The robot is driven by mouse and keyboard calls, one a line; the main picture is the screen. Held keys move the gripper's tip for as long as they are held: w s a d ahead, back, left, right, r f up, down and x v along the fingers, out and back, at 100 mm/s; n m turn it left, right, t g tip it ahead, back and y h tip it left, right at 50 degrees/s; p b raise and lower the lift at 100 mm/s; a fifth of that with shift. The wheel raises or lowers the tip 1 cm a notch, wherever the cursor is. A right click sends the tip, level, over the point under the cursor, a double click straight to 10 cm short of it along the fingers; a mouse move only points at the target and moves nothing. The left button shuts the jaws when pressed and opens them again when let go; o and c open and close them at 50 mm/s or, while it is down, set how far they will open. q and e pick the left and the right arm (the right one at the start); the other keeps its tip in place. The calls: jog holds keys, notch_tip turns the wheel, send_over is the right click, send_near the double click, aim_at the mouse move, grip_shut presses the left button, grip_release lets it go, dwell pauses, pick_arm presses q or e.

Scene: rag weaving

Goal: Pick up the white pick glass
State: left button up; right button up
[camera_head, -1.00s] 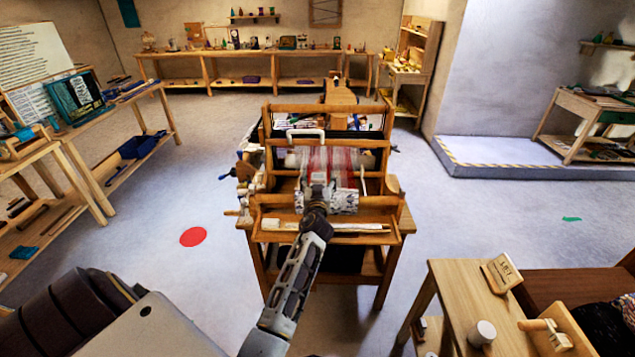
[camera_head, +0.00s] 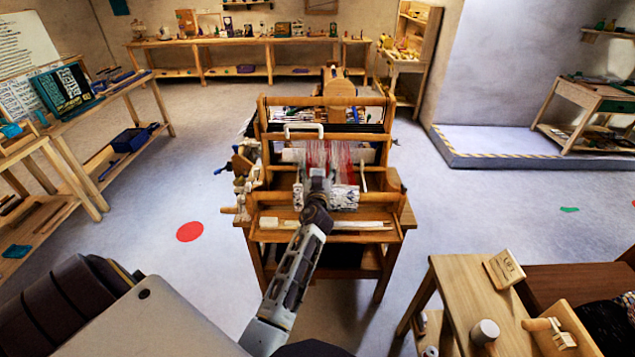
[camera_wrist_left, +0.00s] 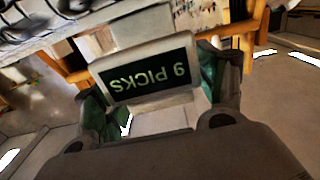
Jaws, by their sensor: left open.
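The white pick glass, a pale frame (camera_wrist_left: 105,95) with a dark panel reading "9 PICKS", shows upside down in the left wrist view. My left gripper (camera_wrist_left: 158,102) is open, with a dark finger with green patches on each side of it. Whether either finger touches it I cannot tell. In the head view my left gripper (camera_head: 318,178) is at the front of the wooden loom (camera_head: 272,198), over the red and white threads. There the gripper and wrist cover the spot, and I cannot make out the pick glass. My right gripper is not in view.
A pale stick lies on the loom's front ledge (camera_head: 365,225). A white handle-shaped bar (camera_head: 303,127) stands above the threads. A small wooden table (camera_head: 455,275) with a white cylinder (camera_head: 484,332) is at the lower right. Open floor with a red disc (camera_head: 190,231) lies to the left.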

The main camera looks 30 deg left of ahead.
aim_at(318, 170)
pick_arm(q)
jog(key=c, duration=1.1)
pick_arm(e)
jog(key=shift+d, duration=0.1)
pick_arm(q)
jog(key=shift+r, duration=0.1)
jog(key=shift+r, duration=0.75)
notch_tip(318, 170, up, 8)
jog(key=shift+f+p, duration=0.25)
jog(key=shift+p, duration=0.3)
jog(key=shift+r, duration=0.4)
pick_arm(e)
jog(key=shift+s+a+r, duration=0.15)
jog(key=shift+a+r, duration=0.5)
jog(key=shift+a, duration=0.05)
pick_arm(q)
jog(key=shift+c, duration=0.3)
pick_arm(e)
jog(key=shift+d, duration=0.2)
